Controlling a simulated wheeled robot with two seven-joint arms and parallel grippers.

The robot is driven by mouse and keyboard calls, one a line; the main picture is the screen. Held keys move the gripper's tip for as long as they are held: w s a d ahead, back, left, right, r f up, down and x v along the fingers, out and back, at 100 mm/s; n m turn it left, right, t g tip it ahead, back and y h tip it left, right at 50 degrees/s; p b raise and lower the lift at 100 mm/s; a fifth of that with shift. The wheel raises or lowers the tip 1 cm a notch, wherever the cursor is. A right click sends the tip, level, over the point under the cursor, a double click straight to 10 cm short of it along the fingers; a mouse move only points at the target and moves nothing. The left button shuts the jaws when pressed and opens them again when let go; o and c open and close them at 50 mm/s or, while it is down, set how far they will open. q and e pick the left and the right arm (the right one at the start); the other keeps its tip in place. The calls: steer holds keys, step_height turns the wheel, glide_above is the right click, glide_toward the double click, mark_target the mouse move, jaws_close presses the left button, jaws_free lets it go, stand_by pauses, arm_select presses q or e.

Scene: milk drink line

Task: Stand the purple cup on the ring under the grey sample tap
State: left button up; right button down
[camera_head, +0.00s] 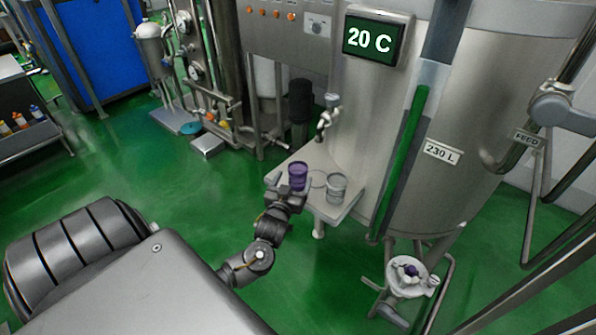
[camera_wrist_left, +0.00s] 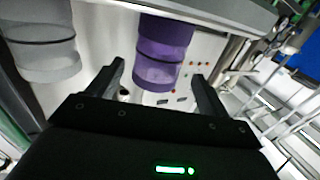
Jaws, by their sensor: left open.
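The purple cup (camera_head: 297,178) stands upright on a small pale shelf (camera_head: 337,212) in front of the steel tank. The ring (camera_head: 318,179) is a thin outline on the shelf, to the right of the cup. The grey sample tap (camera_head: 327,118) is above it on the tank. My left gripper (camera_head: 284,187) is open at the near left side of the purple cup. In the left wrist view, the purple cup (camera_wrist_left: 162,50) shows between the two fingertips (camera_wrist_left: 157,70), with gaps on both sides. I cannot tell how deep it sits. My right gripper is not in view.
A clear cup (camera_head: 337,188) stands right of the ring, close to it; it also shows in the left wrist view (camera_wrist_left: 45,50). The tank (camera_head: 450,130) rises behind the shelf. A green level gauge (camera_head: 400,155) is to the right. Open green floor (camera_head: 190,205) is on the left.

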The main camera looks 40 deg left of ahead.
mark_target(300, 167)
arm_select(q)
steer(key=shift+w+a, duration=0.2)
steer(key=shift+w, duration=0.25)
steer(key=shift+w+a+r, duration=0.1)
steer(key=shift+w+r, duration=0.1)
steer(key=shift+w, duration=0.15)
steer(key=p+x, duration=0.1)
steer(key=x, duration=0.2)
steer(key=shift+w, duration=0.4)
steer(key=shift+w+a+f, duration=0.15)
steer(key=shift+w, duration=0.2)
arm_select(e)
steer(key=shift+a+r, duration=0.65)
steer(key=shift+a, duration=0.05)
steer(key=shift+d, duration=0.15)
arm_select(q)
steer(key=shift+c, duration=1)
steer(key=c, duration=0.9)
steer(key=shift+c, duration=0.2)
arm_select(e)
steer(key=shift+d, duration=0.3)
